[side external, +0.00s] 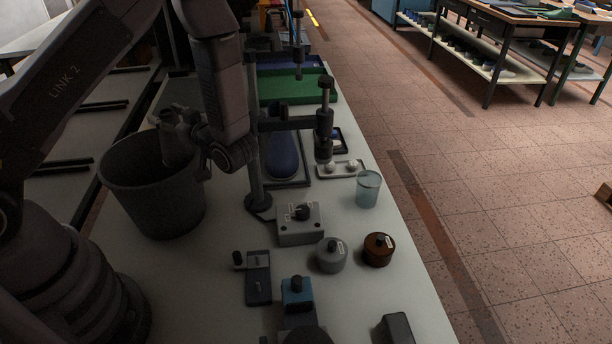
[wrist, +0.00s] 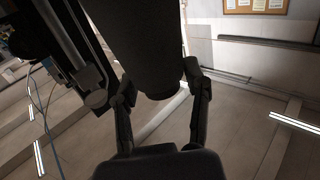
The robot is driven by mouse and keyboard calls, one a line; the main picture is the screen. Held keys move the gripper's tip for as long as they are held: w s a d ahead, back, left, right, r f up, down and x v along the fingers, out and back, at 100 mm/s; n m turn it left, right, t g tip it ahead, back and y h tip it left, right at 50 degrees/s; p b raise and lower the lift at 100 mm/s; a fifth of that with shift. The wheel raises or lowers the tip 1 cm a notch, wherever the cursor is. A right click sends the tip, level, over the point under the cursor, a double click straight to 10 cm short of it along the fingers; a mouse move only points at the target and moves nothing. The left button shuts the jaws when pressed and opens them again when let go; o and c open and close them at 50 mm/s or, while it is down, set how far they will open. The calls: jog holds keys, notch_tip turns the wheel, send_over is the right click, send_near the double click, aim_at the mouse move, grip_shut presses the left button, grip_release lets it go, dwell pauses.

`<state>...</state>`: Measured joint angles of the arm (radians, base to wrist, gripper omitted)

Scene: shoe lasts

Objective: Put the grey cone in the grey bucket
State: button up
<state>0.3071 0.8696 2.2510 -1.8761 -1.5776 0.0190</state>
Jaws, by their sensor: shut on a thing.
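The large dark grey bucket (side external: 150,205) stands on the left part of the white table in the side external view. My gripper (side external: 182,125) is at the bucket's mouth and is shut on the grey cone (side external: 177,152). The cone's lower part shows against the bucket's inside; I cannot tell how deep it reaches. In the wrist view, the cone (wrist: 152,50) is a big dark tapering shape between the two fingers of my gripper (wrist: 158,80), with its narrower round end toward the palm. The bucket cannot be made out in the wrist view.
Right of the bucket stand a post with a clamp (side external: 256,150), a grey switch box (side external: 300,225), a grey round pot (side external: 331,256), a brown one (side external: 378,250) and a glass cup (side external: 368,190). A green tray (side external: 300,87) lies behind. The table's right edge is open.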

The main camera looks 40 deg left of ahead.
aim_at(183, 148)
notch_tip(183, 148, down, 7)
jog(key=shift+r, duration=0.1)
jog(key=o, duration=1.2)
jog(key=shift+d, duration=0.1)
jog(key=d, duration=1.1)
jog(key=shift+d, duration=0.4)
